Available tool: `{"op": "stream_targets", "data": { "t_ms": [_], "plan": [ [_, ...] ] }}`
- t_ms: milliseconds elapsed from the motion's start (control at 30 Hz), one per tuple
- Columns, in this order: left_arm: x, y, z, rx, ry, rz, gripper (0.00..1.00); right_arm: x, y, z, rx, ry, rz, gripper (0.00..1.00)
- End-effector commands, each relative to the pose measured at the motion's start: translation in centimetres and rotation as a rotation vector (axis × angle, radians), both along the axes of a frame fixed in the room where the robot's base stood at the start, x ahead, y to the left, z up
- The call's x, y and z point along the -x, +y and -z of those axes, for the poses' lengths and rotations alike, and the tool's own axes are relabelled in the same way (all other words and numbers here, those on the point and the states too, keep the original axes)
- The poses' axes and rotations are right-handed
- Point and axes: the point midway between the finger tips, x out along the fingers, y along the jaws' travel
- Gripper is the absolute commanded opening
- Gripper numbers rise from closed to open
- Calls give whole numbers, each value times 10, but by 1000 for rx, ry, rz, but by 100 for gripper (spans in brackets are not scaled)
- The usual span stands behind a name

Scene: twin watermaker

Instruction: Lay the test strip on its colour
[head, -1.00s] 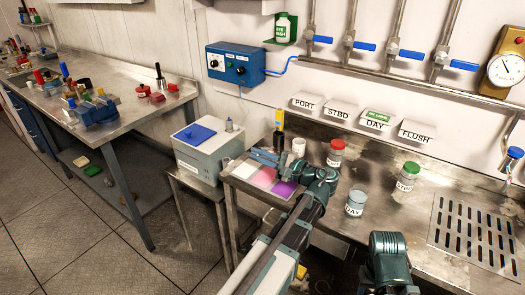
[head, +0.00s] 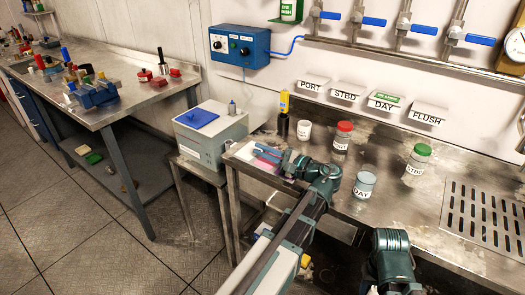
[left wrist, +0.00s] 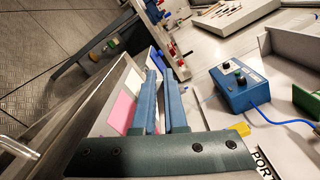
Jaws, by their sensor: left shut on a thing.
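The colour chart lies at the bench's left end, its white patch (head: 246,152) and pink patch (head: 264,165) partly showing. In the left wrist view, a pink patch (left wrist: 122,112) and a white patch (left wrist: 136,78) lie left of the fingers. My left gripper (head: 261,153) is low over the chart, its blue fingers pointing left. They also show in the left wrist view (left wrist: 160,75), nearly parallel with a narrow gap. It is shut on the test strip, which is too thin to make out. The gripper and arm hide the rest of the chart. My right gripper is out of view.
A black bottle with a yellow top (head: 284,115) and a white cup (head: 304,130) stand behind the gripper. A red-capped jar (head: 341,140), a DAY beaker (head: 364,186) and a green-capped jar (head: 417,165) stand to the right. A grey box (head: 211,135) stands left of the bench.

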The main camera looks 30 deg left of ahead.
Motion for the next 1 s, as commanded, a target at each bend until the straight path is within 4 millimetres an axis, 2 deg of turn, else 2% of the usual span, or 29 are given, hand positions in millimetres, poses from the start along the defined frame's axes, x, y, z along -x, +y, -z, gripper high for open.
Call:
{"op": "stream_targets", "data": {
  "t_ms": [100, 433, 467, 633, 1000],
  "plan": [
    [0, 0, 9, 0, 0, 0, 0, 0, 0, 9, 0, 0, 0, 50],
    [0, 0, 9, 0, 0, 0, 0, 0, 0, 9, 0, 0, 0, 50],
    [0, 0, 9, 0, 0, 0, 15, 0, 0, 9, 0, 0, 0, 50],
    [0, 0, 9, 0, 0, 0, 44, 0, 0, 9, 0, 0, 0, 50],
    [0, 0, 9, 0, 0, 0, 44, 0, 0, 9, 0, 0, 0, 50]
  ]
}}
